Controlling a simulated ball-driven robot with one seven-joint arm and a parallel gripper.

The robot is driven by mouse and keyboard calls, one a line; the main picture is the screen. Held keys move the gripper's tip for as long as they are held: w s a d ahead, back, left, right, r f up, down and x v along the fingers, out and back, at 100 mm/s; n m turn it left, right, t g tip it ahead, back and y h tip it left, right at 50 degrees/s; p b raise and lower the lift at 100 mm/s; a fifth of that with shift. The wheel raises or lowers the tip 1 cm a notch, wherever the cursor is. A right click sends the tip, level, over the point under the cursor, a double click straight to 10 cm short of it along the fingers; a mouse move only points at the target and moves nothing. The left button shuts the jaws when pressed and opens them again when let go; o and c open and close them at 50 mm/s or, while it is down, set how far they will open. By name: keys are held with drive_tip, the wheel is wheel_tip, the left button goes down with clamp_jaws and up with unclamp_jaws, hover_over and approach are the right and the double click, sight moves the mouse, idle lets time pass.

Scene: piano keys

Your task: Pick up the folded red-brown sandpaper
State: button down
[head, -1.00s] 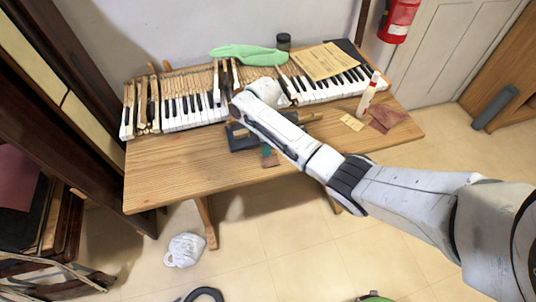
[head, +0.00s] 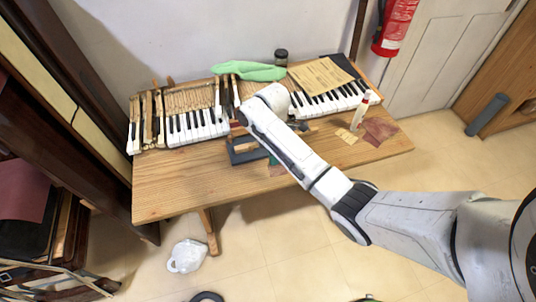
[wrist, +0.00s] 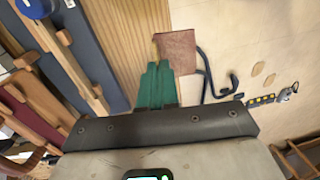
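My gripper (wrist: 158,66) has teal fingers. They show close together in the wrist view. A flat, square red-brown sandpaper (wrist: 179,48) is at the fingertips, its near corner hidden by them. It overlaps both the table's edge and the floor in that view, so it appears raised off the tabletop. In the head view the sandpaper (head: 277,171) is a small red-brown patch just below the teal fingers (head: 273,160), near the table's front edge. My forearm hides part of that area.
A blue-grey tool (head: 248,154) lies left of my gripper. A larger red-brown sheet (head: 382,130), tan pieces (head: 347,136) and a white bottle (head: 360,110) are at the table's right. Piano keys (head: 198,127) run along the back. The front-left tabletop (head: 175,190) is clear.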

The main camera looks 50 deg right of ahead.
sight(286, 172)
drive_tip(key=s, duration=0.1)
drive_tip(key=s+r, duration=0.2)
drive_tip(key=s, duration=0.1)
drive_tip(key=shift+r, duration=0.25)
drive_tip(key=shift+s+a+r, duration=0.2)
drive_tip(key=shift+s+r, duration=0.15)
drive_tip(key=shift+s, duration=0.35)
drive_tip(key=shift+d+r, duration=0.15)
drive_tip(key=shift+r, duration=0.15)
drive_tip(key=shift+s+r, duration=0.1)
drive_tip(key=shift+s, duration=0.1)
drive_tip(key=shift+s+a+r, duration=0.15)
drive_tip(key=shift+s, duration=0.5)
drive_tip(key=shift+s+a+r, duration=0.15)
drive_tip(key=shift+s+a, duration=0.05)
drive_tip(key=shift+s, duration=0.45)
drive_tip(key=shift+s+a+r, duration=0.15)
drive_tip(key=shift+s, duration=0.5)
